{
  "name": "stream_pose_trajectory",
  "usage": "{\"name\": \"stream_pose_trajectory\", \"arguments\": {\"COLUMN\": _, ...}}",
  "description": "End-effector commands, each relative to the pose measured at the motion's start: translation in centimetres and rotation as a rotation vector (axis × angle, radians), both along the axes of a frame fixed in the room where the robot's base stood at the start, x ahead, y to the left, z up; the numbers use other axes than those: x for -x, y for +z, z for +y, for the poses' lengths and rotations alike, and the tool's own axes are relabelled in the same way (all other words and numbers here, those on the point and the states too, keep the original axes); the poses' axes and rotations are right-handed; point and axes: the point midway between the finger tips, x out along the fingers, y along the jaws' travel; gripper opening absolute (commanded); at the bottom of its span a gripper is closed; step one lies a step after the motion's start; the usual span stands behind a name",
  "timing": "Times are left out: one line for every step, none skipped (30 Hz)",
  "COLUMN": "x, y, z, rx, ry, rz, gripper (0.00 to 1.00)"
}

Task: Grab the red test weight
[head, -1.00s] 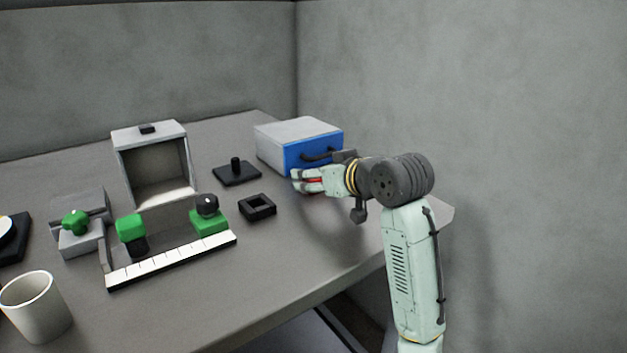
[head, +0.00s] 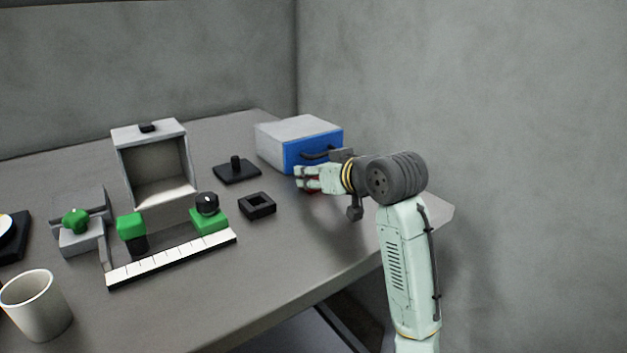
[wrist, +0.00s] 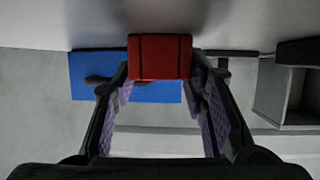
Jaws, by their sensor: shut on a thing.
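The red test weight (wrist: 160,57) is a red block, held between the two finger pads of my gripper (wrist: 160,88) in the wrist view. In the head view my gripper (head: 304,180) is low over the right part of the table, just in front of the blue-fronted box. Only a small red part of the weight (head: 313,191) shows below the fingers; the rest is hidden by them. I cannot tell whether the weight touches the table.
The grey box with a blue front (head: 313,152) and dark handle stands right behind my gripper. A black square frame (head: 257,206) and a black plate with a peg (head: 237,173) lie to the left. A wall is close on the right.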

Motion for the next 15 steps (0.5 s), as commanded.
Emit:
{"name": "stream_pose_trajectory", "arguments": {"x": 0.00, "y": 0.01, "z": 0.00, "rx": 0.000, "ry": 0.000, "rz": 0.000, "gripper": 0.17}}
{"name": "stream_pose_trajectory", "arguments": {"x": 0.00, "y": 0.01, "z": 0.00, "rx": 0.000, "ry": 0.000, "rz": 0.000, "gripper": 0.15}}
{"name": "stream_pose_trajectory", "arguments": {"x": 0.01, "y": 0.01, "z": 0.01, "rx": 0.000, "ry": 0.000, "rz": 0.000, "gripper": 0.12}}
{"name": "stream_pose_trajectory", "arguments": {"x": 0.01, "y": 0.01, "z": 0.01, "rx": 0.000, "ry": 0.000, "rz": 0.000, "gripper": 0.10}}
{"name": "stream_pose_trajectory", "arguments": {"x": 0.01, "y": 0.01, "z": 0.01, "rx": 0.000, "ry": 0.000, "rz": 0.000, "gripper": 0.08}}
{"name": "stream_pose_trajectory", "arguments": {"x": 0.00, "y": 0.01, "z": 0.00, "rx": 0.000, "ry": 0.000, "rz": 0.000, "gripper": 0.05}}
{"name": "stream_pose_trajectory", "arguments": {"x": 0.01, "y": 0.01, "z": 0.01, "rx": 0.000, "ry": 0.000, "rz": 0.000, "gripper": 0.03}}
{"name": "stream_pose_trajectory", "arguments": {"x": 0.01, "y": 0.01, "z": 0.01, "rx": 0.000, "ry": 0.000, "rz": 0.000, "gripper": 0.01}}
{"name": "stream_pose_trajectory", "arguments": {"x": 0.01, "y": 0.10, "z": -0.01, "rx": 0.000, "ry": 0.000, "rz": -0.002, "gripper": 0.01}}
{"name": "stream_pose_trajectory", "arguments": {"x": 0.01, "y": 0.10, "z": -0.01, "rx": 0.000, "ry": 0.000, "rz": -0.002, "gripper": 0.01}}
{"name": "stream_pose_trajectory", "arguments": {"x": 0.01, "y": 0.10, "z": -0.01, "rx": 0.000, "ry": 0.000, "rz": -0.002, "gripper": 0.01}}
{"name": "stream_pose_trajectory", "arguments": {"x": 0.01, "y": 0.09, "z": -0.01, "rx": 0.000, "ry": 0.000, "rz": -0.002, "gripper": 0.01}}
{"name": "stream_pose_trajectory", "arguments": {"x": 0.01, "y": 0.10, "z": -0.01, "rx": 0.000, "ry": 0.000, "rz": -0.002, "gripper": 0.01}}
{"name": "stream_pose_trajectory", "arguments": {"x": 0.01, "y": 0.12, "z": -0.01, "rx": 0.000, "ry": 0.000, "rz": -0.002, "gripper": 0.01}}
{"name": "stream_pose_trajectory", "arguments": {"x": 0.01, "y": 0.24, "z": 0.00, "rx": 0.000, "ry": -0.001, "rz": -0.002, "gripper": 0.01}}
